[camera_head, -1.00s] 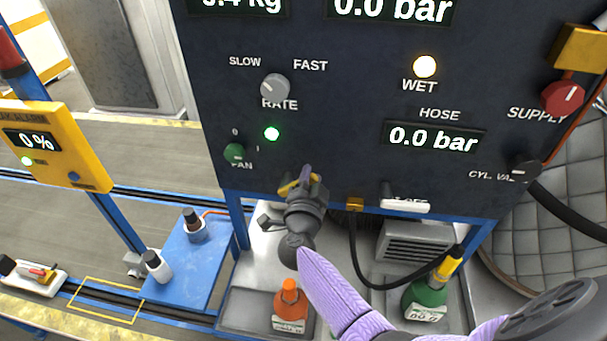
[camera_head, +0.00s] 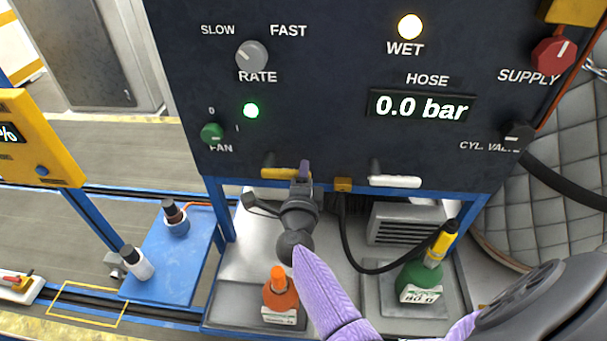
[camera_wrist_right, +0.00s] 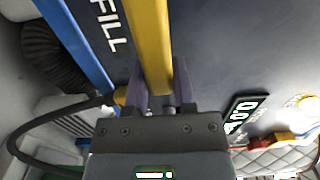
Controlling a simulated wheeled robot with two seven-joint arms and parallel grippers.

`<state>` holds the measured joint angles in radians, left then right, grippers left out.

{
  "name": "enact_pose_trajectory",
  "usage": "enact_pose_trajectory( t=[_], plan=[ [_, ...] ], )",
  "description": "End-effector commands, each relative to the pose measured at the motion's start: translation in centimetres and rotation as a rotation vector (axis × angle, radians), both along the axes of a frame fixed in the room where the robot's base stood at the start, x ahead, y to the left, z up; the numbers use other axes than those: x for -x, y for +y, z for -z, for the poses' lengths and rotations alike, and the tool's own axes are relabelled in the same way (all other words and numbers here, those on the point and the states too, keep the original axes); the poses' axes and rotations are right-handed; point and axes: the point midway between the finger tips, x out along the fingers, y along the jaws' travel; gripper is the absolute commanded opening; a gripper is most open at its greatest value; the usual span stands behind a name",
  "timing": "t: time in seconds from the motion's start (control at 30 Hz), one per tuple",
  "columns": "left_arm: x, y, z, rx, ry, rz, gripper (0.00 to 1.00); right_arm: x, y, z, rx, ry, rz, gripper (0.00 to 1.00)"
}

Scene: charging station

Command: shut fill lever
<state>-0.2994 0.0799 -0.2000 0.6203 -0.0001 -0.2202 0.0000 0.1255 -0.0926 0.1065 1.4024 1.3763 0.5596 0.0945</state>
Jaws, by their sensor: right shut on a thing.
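The yellow fill lever (camera_head: 280,173) is at the lower edge of the dark panel in the head view and lies about level. My right gripper (camera_head: 304,172) is shut on its right part; the fingers hide some of it. In the right wrist view the yellow lever (camera_wrist_right: 148,40) runs between the two purple-grey fingers of my right gripper (camera_wrist_right: 158,88), beside a white FILL label (camera_wrist_right: 108,25). My left gripper is not in view.
A white-handled lever (camera_head: 395,181) sits to the right on the same panel edge. A black hose (camera_head: 350,245) hangs below. An orange bottle (camera_head: 280,295) and a green bottle (camera_head: 420,281) stand underneath. The hose display (camera_head: 422,106) reads 0.0 bar.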

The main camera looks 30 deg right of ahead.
Motion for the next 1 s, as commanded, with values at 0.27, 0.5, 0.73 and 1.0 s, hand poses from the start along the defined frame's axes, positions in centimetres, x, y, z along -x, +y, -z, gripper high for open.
enact_pose_trajectory(
  t=[0.27,0.5,0.73,1.0],
  plan=[
    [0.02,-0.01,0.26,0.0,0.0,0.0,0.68,0.05,0.02,0.36,-0.024,-0.013,0.0,0.0],
    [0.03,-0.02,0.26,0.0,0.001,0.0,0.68,0.06,0.02,0.4,-0.026,-0.013,0.0,0.0],
    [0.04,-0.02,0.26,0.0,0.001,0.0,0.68,0.04,0.03,0.36,-0.025,-0.014,0.0,0.66],
    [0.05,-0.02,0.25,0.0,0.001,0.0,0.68,0.01,0.02,0.25,-0.023,-0.015,0.0,0.68]
  ],
)
